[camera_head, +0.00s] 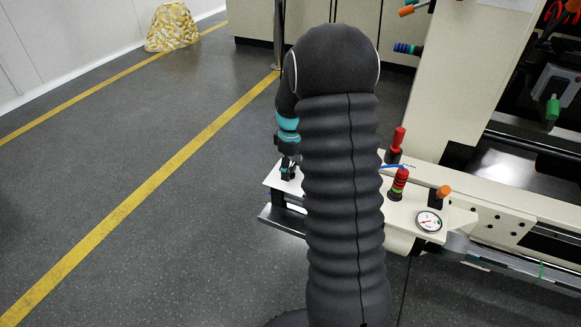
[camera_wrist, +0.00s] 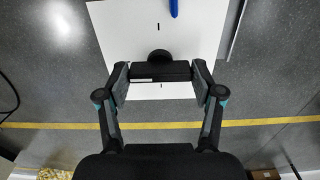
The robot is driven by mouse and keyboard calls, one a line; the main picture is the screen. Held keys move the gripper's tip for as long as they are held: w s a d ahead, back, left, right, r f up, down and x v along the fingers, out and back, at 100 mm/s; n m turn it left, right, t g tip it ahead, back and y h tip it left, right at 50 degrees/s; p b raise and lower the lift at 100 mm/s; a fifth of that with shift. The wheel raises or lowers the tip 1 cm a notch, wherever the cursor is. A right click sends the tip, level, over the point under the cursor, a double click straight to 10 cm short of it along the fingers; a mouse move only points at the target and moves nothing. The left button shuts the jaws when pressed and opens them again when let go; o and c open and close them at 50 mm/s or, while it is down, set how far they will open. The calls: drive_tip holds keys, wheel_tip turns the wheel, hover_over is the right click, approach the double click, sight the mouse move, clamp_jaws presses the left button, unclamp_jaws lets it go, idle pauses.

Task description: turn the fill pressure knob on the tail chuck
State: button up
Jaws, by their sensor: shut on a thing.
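The fill pressure knob (camera_wrist: 159,57), black with a round part and a wide bar, stands on a white plate (camera_wrist: 115,35) in the wrist view. A short black mark on the plate shows on either side of it. My gripper (camera_wrist: 160,72) has its two fingers against the ends of the bar and is shut on it. In the head view my gripper (camera_head: 288,168) is down at the left end of the white plate (camera_head: 272,180) of the tail chuck. My own arm hides much of the plate there, and the knob cannot be made out clearly.
A blue hose (camera_wrist: 174,8) lies near the knob. Open floor (camera_head: 180,250) with yellow lines is at left.

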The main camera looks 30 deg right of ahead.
sight(291, 168)
drive_tip(key=shift+s+a+f, duration=0.1)
drive_tip(key=shift+f, duration=0.05)
drive_tip(key=o, duration=1.1)
drive_tip(key=shift+o, duration=0.2)
drive_tip(key=shift+r, duration=0.2)
drive_tip(key=shift+r, duration=0.3)
wheel_tip(291, 168, up, 11)
